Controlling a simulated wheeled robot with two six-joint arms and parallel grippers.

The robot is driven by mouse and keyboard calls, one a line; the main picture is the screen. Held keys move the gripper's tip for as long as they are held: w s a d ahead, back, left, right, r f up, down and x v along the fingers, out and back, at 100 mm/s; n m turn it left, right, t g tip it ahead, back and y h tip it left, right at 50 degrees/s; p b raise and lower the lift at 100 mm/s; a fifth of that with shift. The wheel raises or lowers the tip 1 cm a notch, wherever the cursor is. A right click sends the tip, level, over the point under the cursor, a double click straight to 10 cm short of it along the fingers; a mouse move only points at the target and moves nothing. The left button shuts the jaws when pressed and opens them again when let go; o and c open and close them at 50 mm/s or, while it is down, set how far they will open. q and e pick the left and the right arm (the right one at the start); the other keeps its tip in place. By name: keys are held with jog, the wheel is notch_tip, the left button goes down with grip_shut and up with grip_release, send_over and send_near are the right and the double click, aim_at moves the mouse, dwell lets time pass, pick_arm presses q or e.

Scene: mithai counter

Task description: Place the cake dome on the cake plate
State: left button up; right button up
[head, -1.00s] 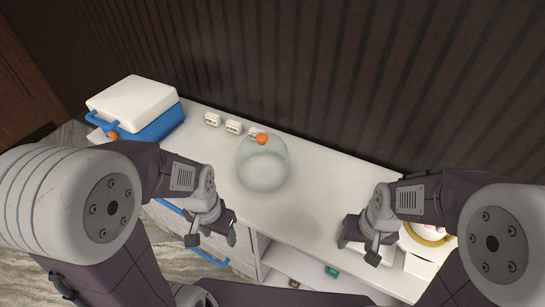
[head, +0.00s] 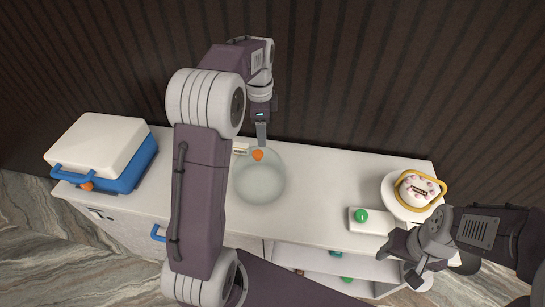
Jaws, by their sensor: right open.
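The cake dome (head: 259,180) is clear glass with an orange knob and stands upright on the white counter, near its middle. The cake plate (head: 392,202) is white and round, at the counter's right end. A pale decorated cake with a gold band (head: 418,189) sits on it. My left gripper (head: 261,138) points down just behind and above the dome's knob; its fingers overlap in this view, and contact with the knob cannot be told. My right gripper (head: 403,266) is open and empty at the counter's front right edge, below the plate in the picture.
A white and blue cooler box (head: 104,152) stands at the left end. A white block with a green ball (head: 361,216) lies left of the plate. A small white label card (head: 241,149) stands behind the dome. The counter between dome and block is clear.

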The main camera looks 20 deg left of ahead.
aim_at(258, 152)
pick_arm(q)
jog(key=shift+s+a+f, duration=0.15)
jog(key=shift+a+f, duration=0.15)
jog(key=shift+f, duration=0.15)
notch_tip(258, 152, down, 2)
jog(key=shift+s+a+f+n+p, duration=0.1)
jog(key=shift+a+f+n+p, duration=0.05)
jog(key=shift+f+n+p, duration=0.2)
jog(key=shift+a+f, duration=0.15)
jog(key=shift+f, duration=0.15)
notch_tip(258, 152, down, 5)
jog(key=shift+a+r+p, duration=0.1)
jog(key=shift+a+p, duration=0.05)
jog(key=shift+p, duration=0.5)
jog(key=shift+a, duration=0.1)
grip_shut()
pick_arm(e)
jog(key=r, duration=0.2)
jog(key=shift+w+d+r, duration=0.15)
jog(key=shift+d+r, duration=0.05)
jog(key=shift+r, duration=0.15)
